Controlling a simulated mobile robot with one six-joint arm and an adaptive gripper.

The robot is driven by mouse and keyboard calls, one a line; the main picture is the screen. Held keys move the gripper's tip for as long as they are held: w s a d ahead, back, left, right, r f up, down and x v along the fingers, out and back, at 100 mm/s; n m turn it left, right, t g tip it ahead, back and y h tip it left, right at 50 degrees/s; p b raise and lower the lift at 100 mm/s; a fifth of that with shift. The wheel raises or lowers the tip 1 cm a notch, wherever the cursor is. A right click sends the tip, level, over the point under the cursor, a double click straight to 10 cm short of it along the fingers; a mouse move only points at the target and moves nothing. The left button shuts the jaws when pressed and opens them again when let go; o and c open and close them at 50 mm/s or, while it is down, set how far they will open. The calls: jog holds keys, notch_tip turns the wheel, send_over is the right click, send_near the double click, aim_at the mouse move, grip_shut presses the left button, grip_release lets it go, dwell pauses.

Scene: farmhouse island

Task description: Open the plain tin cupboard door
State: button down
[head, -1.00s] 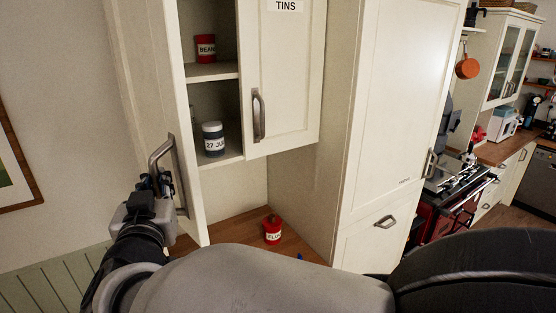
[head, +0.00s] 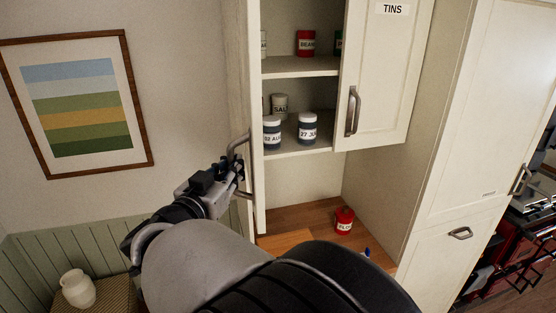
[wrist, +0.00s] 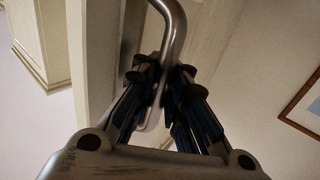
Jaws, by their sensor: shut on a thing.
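The plain tin cupboard door (head: 258,195) is cream and swung wide open on the left of the cupboard, seen nearly edge-on in the head view. Its metal bar handle (head: 240,143) faces left. My gripper (head: 238,172) is shut on this handle; in the wrist view the fingers (wrist: 162,85) close around the handle bar (wrist: 176,30). The other door, labelled TINS (head: 388,80), is shut on the right. Inside the open side, shelves hold a red tin (head: 306,43), a SAL tin (head: 280,104) and two dark jars with white lids (head: 307,128).
A red FLOUR tin (head: 344,221) stands on the wooden counter (head: 300,218) below. A tall cream cabinet (head: 475,150) is at right. A framed picture (head: 80,105) hangs on the left wall, with a white vase (head: 77,288) below it.

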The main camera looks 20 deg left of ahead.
jog(key=shift+d+f, duration=0.1)
jog(key=shift+f, duration=0.1)
jog(key=c, duration=2)
grip_release()
jog(key=shift+s, duration=0.15)
jog(key=shift+c, duration=0.2)
jog(key=shift+o, duration=1.2)
jog(key=shift+s+r, duration=0.2)
jog(key=shift+s, duration=0.2)
jog(key=shift+o, duration=0.7)
jog(key=shift+d, duration=0.1)
jog(key=shift+w, duration=0.35)
